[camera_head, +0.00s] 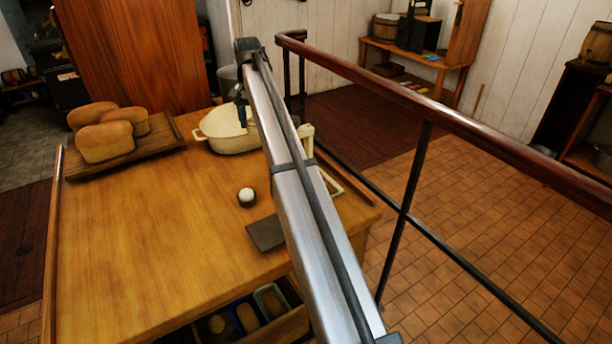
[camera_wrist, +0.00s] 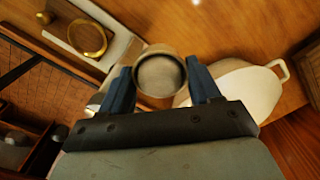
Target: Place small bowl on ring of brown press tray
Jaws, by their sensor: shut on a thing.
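In the wrist view, my gripper (camera_wrist: 160,84) is shut on the small bowl (camera_wrist: 160,74), its blue fingers on either side. The bowl is round, with a pale brown rim and a greyish inside. The brown press tray (camera_wrist: 62,28) lies at the upper left on a pale base, with a brass-coloured ring (camera_wrist: 89,39) on it. The bowl is apart from the ring, to its right in this view. In the head view, my gripper (camera_head: 241,104) shows partly beside my arm, which hides the bowl. A pale frame of the press (camera_head: 333,184) shows behind the arm.
A cream pot (camera_head: 222,132) stands close by the gripper; it also shows in the wrist view (camera_wrist: 240,92). Loaves sit on a wooden board (camera_head: 160,140) at left. A railing (camera_head: 420,105) runs right.

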